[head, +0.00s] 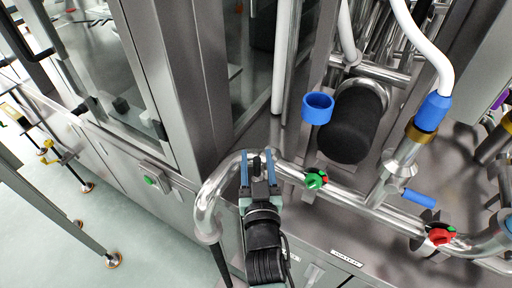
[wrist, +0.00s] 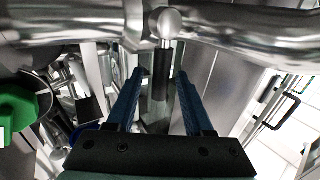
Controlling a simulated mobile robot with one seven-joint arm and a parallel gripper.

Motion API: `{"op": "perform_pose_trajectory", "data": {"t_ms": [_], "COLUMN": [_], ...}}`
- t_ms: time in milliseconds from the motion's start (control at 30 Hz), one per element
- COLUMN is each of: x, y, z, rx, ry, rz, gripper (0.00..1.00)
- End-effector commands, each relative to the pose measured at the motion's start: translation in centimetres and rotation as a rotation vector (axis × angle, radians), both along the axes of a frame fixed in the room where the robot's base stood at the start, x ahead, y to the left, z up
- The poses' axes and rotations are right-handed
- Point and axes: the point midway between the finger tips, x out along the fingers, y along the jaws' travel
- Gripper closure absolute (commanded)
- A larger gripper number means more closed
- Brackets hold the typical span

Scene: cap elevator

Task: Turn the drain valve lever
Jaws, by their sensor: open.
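A short lever with a black grip (wrist: 162,72) and a silver ball joint (wrist: 169,23) sits on the steel pipe in the wrist view; I take it as the drain valve lever. In the head view its dark end (head: 257,160) shows near the pipe bend. My gripper (head: 257,168) is open, with blue fingers on either side of the lever. In the wrist view the gripper (wrist: 160,78) frames the grip between its fingertips, with visible gaps at both sides. I cannot tell how deep the lever lies between the fingers.
The steel pipe (head: 343,199) runs rightward with a green knob (head: 316,180) and a red knob (head: 440,235). A blue handle (head: 419,198) juts out below a hose fitting. A black cylinder (head: 352,125) and a blue ring (head: 318,108) stand behind. A glass-fronted cabinet is at left.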

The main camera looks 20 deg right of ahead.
Motion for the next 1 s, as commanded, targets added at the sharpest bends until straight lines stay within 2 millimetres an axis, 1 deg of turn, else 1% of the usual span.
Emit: {"op": "perform_pose_trajectory", "data": {"t_ms": [33,100,233,600,667,700,767,900,1000], "x": [0.7,1.3,2.1,2.4,2.4,2.4,2.4,2.4,2.4], "y": [-0.2,-0.4,-0.7,-0.8,-0.8,-0.8,-0.8,-0.8,-0.8], "z": [0.3,0.2,0.1,0.0,0.0,0.0,0.0,0.0,0.0], "rx": [0.001,0.000,-0.001,-0.001,-0.001,-0.001,-0.001,-0.001,-0.001], "ry": [-0.001,0.000,-0.001,0.000,0.000,0.000,0.000,0.000,0.000], "rz": [0.001,0.001,0.000,0.000,0.000,0.001,0.001,0.001,0.001], "gripper": [0.48,0.48,0.48,0.48,0.57,0.64,0.75,1.00,1.00]}}
